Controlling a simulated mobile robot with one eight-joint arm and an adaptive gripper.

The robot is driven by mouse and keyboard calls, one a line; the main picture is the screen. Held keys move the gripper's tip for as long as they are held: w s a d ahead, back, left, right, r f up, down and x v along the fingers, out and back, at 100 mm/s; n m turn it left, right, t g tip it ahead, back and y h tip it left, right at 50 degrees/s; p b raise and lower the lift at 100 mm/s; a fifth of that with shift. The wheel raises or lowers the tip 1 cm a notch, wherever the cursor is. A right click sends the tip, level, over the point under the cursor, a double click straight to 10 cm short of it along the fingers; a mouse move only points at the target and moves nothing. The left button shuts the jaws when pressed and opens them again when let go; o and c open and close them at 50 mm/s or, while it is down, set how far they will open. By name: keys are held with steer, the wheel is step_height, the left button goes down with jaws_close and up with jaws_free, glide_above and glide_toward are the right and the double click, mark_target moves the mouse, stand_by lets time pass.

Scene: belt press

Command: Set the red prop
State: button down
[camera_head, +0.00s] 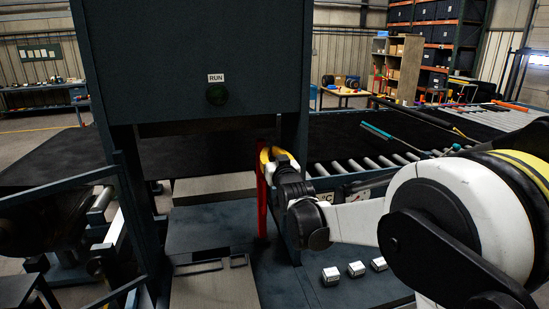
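The red prop (262,208) is a narrow upright red bar at the right side of the press opening, beside the press's right post. Its lower end is at the level of the dark press bed (205,226); I cannot tell whether it touches. My gripper (266,157) is at the prop's upper end, with a yellow part showing there. The wrist hides the fingers, so I cannot tell whether they are closed on the prop. The dark upper block of the press (200,148) hangs above the bed.
Three small metal blocks (357,269) lie on a dark surface at the lower right. A roller conveyor (350,165) runs behind my arm. Dark rails (130,215) stand at the left.

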mark_target(265, 142)
steer(key=x, duration=0.6)
steer(key=shift+w+r, duration=0.1)
